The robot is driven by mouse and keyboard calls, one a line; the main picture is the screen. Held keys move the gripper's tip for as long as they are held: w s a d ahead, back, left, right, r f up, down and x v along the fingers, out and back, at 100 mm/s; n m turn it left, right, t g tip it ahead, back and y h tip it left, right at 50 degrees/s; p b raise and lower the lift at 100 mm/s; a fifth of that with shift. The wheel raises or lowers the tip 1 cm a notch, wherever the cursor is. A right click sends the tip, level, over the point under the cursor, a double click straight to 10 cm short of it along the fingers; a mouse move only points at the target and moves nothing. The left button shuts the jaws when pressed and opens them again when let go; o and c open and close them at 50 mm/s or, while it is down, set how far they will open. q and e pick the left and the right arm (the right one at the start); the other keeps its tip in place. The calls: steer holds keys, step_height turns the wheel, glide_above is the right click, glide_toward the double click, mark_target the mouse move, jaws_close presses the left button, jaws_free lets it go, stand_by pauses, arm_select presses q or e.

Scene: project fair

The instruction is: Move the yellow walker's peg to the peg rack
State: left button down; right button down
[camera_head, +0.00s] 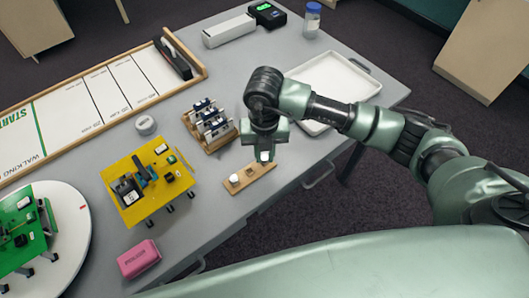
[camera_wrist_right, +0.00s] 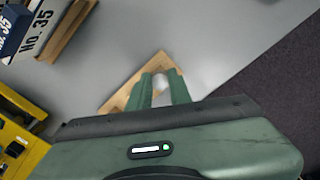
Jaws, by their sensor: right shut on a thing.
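The yellow walker (camera_head: 158,180) is a yellow board with dark parts and short legs, standing on the grey table left of centre. The peg rack (camera_head: 250,180) is a small wooden strip near the table's front edge, with one white peg (camera_head: 234,180) at its left end and a dark hole near its middle. My right gripper (camera_head: 265,148) is shut on another white peg (camera_head: 264,157) at the rack's right end. This peg shows between the green fingers in the right wrist view (camera_wrist_right: 161,88). Its lower end is hidden, so I cannot tell whether it is seated. My left gripper is out of view.
A wooden card holder (camera_head: 208,126) stands just left of my right gripper. A white tray (camera_head: 336,75) lies behind my right arm. A pink block (camera_head: 138,258), a round white object (camera_head: 145,125) and a green walker (camera_head: 22,235) on a white disc are to the left.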

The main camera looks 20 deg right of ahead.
steer(key=c, duration=1.2)
jaws_free()
steer(key=shift+r, duration=0.15)
steer(key=shift+r+p, duration=2.65)
steer(key=shift+r, duration=1)
